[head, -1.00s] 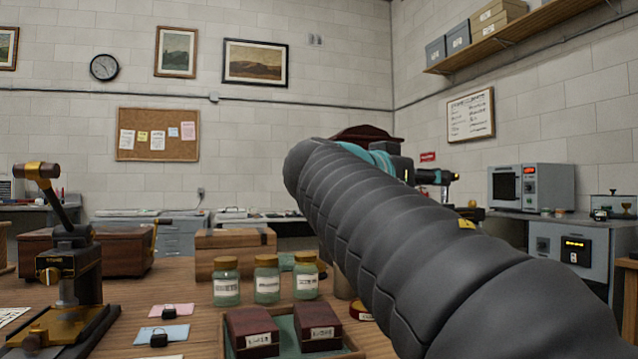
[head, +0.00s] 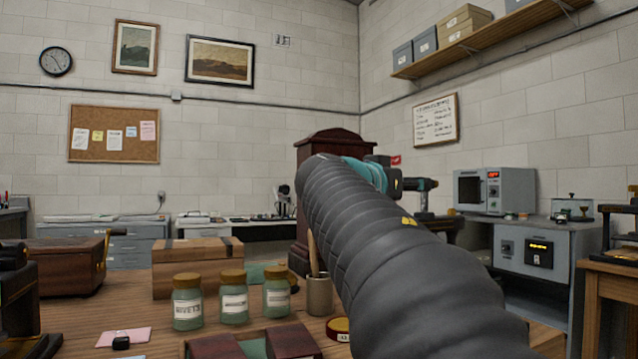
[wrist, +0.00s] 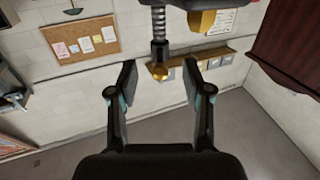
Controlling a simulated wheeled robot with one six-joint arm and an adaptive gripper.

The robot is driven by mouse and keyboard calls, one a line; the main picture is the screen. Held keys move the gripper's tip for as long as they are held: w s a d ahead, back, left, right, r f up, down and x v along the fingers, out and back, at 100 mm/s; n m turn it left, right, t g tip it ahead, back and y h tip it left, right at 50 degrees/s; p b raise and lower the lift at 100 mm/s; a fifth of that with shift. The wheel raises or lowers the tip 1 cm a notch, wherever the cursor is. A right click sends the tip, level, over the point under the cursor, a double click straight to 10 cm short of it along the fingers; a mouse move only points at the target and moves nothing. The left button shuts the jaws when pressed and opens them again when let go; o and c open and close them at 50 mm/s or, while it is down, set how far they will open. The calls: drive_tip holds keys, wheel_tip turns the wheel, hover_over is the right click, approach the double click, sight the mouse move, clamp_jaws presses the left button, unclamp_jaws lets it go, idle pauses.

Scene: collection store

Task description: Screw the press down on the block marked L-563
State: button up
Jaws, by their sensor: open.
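My gripper (wrist: 160,66) is open in the wrist view, its two dark fingers apart. A dark press (head: 18,300) is cut off at the left edge. A dark press-like frame (head: 618,209) is cut off at the right edge. No marking L-563 is readable.
The wooden table holds several labelled jars (head: 233,300), a wooden box (head: 197,268), a pot (head: 319,295) and dark red boxes (head: 290,343). A grey bench (head: 530,258) with an oven-like device (head: 495,190) stands right. A tall red-brown cabinet (head: 330,146) stands behind my arm.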

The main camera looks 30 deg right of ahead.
sight(424, 194)
drive_tip(key=shift+p+x, duration=0.4)
drive_tip(key=shift+x, duration=2.3)
clamp_jaws()
